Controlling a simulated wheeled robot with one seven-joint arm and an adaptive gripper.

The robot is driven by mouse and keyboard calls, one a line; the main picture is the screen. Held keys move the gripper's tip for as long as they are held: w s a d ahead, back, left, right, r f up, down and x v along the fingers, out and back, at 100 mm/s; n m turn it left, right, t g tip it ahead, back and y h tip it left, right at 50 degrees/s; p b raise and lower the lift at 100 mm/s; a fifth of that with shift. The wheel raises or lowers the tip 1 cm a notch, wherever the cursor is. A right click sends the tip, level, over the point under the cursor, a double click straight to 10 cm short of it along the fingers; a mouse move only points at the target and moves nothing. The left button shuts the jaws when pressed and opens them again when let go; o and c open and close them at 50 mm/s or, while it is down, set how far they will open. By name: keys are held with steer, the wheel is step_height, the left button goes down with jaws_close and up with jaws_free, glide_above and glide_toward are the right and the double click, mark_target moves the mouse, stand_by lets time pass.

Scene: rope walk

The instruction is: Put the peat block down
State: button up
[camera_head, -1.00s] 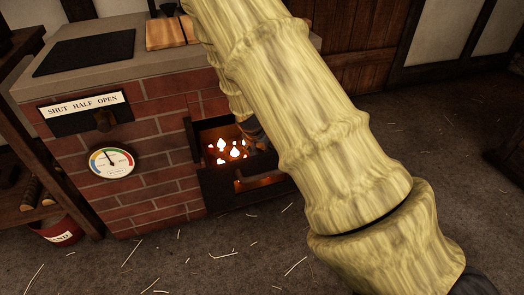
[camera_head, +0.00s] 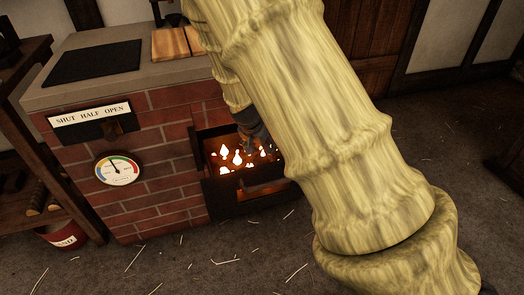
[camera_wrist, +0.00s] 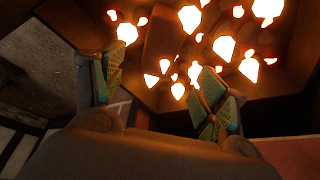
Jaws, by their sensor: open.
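My gripper (camera_wrist: 160,92) is open in the wrist view, its two green-padded fingers apart with nothing held between them. Beyond the fingertips, a dark brown block (camera_wrist: 163,38) that looks like the peat block lies among the glowing embers (camera_wrist: 225,47); I cannot tell if a finger touches it. In the head view my gripper (camera_head: 249,141) reaches into the open firebox (camera_head: 240,186) of the brick stove, partly hidden by my arm. The peat block cannot be made out there.
The stove (camera_head: 160,165) carries a round gauge (camera_head: 118,169) and a lever plate marked SHUT HALF OPEN (camera_head: 92,115). A dark plate (camera_head: 93,63) and wooden boards (camera_head: 177,43) lie on top. A red bucket (camera_head: 62,237) stands under the left shelf. Straw-strewn floor in front is clear.

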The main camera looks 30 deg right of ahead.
steer(key=shift+v, duration=1.15)
